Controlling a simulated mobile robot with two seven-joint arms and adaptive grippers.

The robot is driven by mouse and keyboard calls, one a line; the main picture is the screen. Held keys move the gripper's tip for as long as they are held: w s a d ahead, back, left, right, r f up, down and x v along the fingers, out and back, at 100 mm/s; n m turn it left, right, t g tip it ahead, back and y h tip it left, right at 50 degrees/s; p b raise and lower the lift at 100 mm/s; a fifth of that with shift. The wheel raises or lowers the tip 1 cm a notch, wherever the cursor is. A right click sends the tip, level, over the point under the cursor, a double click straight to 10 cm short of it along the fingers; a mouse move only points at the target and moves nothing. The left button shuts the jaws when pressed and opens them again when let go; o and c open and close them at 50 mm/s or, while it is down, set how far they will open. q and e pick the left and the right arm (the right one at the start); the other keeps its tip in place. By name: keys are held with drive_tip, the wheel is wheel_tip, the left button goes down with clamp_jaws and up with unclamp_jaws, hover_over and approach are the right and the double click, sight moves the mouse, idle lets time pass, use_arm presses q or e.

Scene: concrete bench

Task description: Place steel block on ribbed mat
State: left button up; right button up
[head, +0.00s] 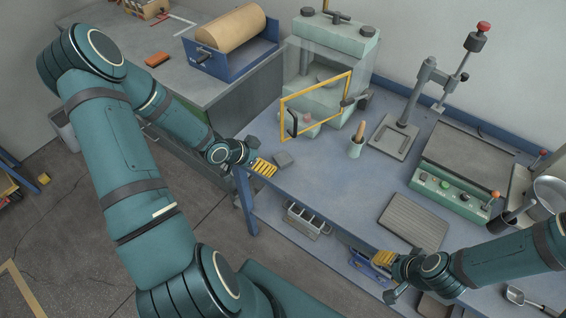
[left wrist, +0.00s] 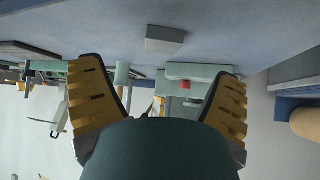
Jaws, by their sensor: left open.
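The steel block (head: 284,159) is a small flat grey block lying on the blue bench top near its left front edge. It also shows in the left wrist view (left wrist: 165,40), beyond and between the fingertips. My left gripper (head: 264,167) is open and empty, just left of the block and apart from it. Its two yellow fingers (left wrist: 160,72) stand wide apart in the left wrist view. The ribbed mat (head: 413,221) is a bare grey ridged rectangle farther right on the bench. My right gripper (head: 383,258) is at the front edge below the mat; its finger gap is unclear.
A pale green machine with a yellow-framed door (head: 318,103) stands behind the block. A press stand (head: 397,137) and a green control box (head: 449,188) are behind the mat. The bench between block and mat is clear.

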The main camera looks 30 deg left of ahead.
sight(281, 159)
use_arm(q)
drive_tip(key=b+x, duration=0.1)
drive_tip(key=x, duration=0.7)
drive_tip(key=shift+w, duration=0.4)
drive_tip(key=c, duration=1.4)
